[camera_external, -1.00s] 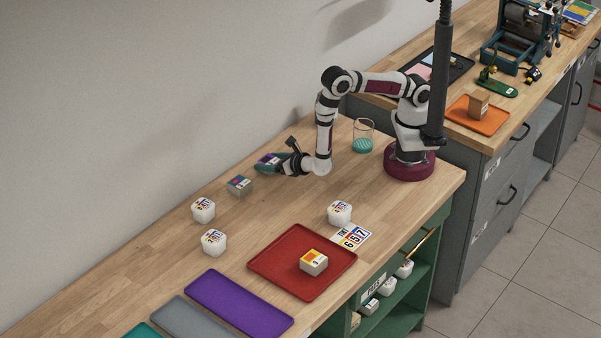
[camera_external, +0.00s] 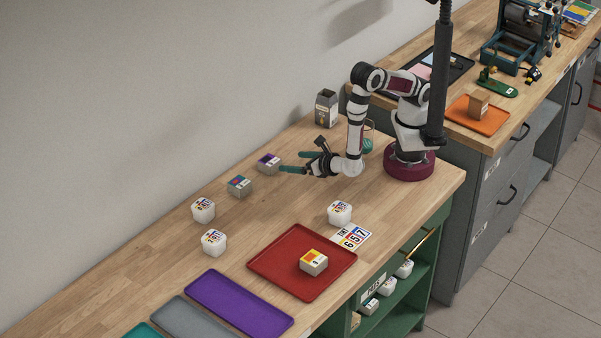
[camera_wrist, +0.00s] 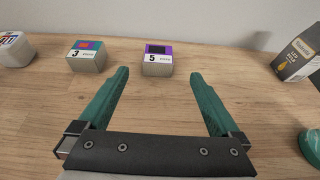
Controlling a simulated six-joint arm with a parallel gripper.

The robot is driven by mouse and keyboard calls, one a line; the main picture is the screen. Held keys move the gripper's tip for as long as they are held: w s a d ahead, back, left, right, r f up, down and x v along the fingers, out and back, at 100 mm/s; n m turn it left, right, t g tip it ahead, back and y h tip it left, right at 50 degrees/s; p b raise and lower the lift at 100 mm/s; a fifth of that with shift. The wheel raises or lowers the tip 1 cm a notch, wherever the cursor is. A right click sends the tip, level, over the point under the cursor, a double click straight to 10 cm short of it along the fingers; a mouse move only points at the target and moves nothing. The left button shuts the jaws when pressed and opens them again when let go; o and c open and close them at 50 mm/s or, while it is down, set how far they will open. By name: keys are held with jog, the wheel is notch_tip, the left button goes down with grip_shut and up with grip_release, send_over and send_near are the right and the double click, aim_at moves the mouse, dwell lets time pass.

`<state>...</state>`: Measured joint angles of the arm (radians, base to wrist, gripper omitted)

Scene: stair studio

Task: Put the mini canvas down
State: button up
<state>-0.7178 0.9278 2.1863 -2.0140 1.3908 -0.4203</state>
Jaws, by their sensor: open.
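A small pale block with a purple top and the number 5, seemingly the mini canvas (camera_external: 268,163), sits upright on the wooden bench near the wall. In the wrist view this purple-topped block (camera_wrist: 158,66) stands just beyond and between my fingertips. My gripper (camera_external: 292,162) has teal fingers spread wide with nothing between them. It is to the right of the block, apart from it. A similar block with a teal and orange top and the number 3 (camera_external: 239,186) stands to the left; it also shows in the wrist view (camera_wrist: 88,63).
White tubs (camera_external: 203,211), (camera_external: 213,243), (camera_external: 340,212) stand on the bench (camera_external: 290,210). A red tray (camera_external: 275,265) holds a yellow-topped block (camera_external: 314,262). A dark carton (camera_external: 326,109) and a glass with teal contents (camera_external: 367,146) are near my arm. Purple (camera_external: 240,303) and grey trays lie in front.

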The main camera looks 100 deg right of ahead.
jog(key=s+d+r+m+g+y, duration=0.1)
jog(key=s+d+r+m+g, duration=0.5)
jog(key=s+m, duration=0.3)
jog(key=s+d+r+m+g, duration=0.5)
jog(key=s+r+m, duration=0.2)
jog(key=m, duration=0.4)
jog(key=s+a+r+m+t+y, duration=0.1)
jog(key=s+a+r+m+y, duration=0.2)
jog(key=s+a+m+y, duration=0.5)
jog(key=a+m+y, duration=0.2)
jog(key=m, duration=0.2)
jog(key=shift+r, duration=0.35)
